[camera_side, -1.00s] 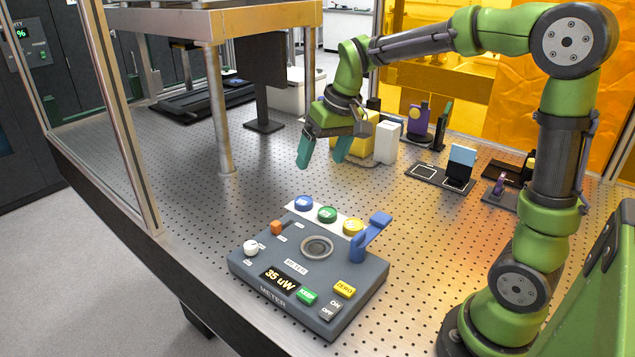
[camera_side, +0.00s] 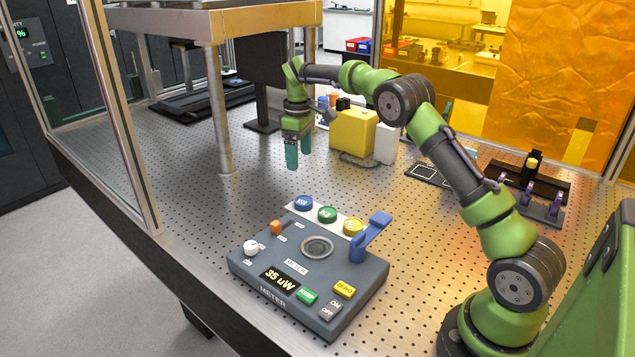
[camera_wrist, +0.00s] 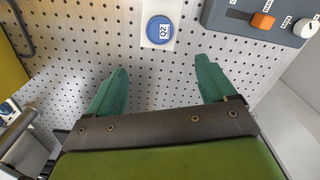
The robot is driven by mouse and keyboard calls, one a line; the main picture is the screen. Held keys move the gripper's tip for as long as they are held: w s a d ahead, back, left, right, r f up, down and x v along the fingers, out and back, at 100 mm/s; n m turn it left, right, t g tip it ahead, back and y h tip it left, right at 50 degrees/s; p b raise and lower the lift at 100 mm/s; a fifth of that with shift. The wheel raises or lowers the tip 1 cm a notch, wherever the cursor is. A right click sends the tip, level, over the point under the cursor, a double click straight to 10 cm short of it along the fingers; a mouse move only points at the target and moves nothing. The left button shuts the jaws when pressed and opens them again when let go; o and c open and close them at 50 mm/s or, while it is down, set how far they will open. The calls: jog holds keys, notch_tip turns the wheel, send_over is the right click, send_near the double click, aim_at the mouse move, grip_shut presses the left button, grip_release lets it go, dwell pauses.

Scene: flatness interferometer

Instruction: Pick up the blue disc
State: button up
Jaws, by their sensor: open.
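The blue disc (camera_side: 303,203) lies on a white strip (camera_side: 342,212) behind the grey meter box, at the left of a row with a green disc (camera_side: 327,214) and a yellow disc (camera_side: 353,227). In the wrist view the blue disc (camera_wrist: 159,30) shows a white label and lies beyond the fingertips, roughly between them sideways. My gripper (camera_side: 298,165) points down above the table, behind the blue disc in the side view. Its teal fingers are apart with nothing between them, and it also shows in the wrist view (camera_wrist: 160,75).
The grey meter box (camera_side: 240,262) has an orange block, a white knob and a raised blue lever (camera_side: 372,237). A yellow box (camera_side: 353,131) and a white block (camera_side: 387,143) stand behind my arm. A metal post (camera_side: 221,120) stands left.

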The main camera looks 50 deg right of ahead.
send_over(304, 200)
jog(key=f, duration=0.8)
jog(key=shift+w+a+f, duration=0.1)
jog(key=shift+w+a, duration=0.05)
jog(key=shift+w, duration=0.25)
jog(key=f, duration=0.3)
jog(key=s+f, duration=0.1)
jog(key=f, duration=0.1)
jog(key=shift+f, duration=0.1)
jog(key=c, duration=1.2)
